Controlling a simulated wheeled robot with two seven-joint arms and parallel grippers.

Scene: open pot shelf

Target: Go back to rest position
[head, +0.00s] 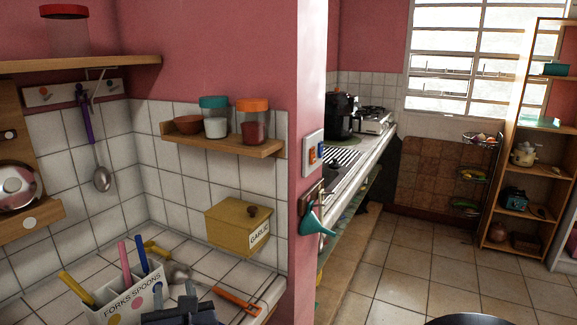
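The tiled counter (215,272) carries utensils and an orange-handled tool (238,301). Above it are a garlic box (237,226) and a small jar shelf (222,143). A pink wall edge (309,90) juts out. Free tiled floor (425,270) lies right, before an open wooden shelf (527,171).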

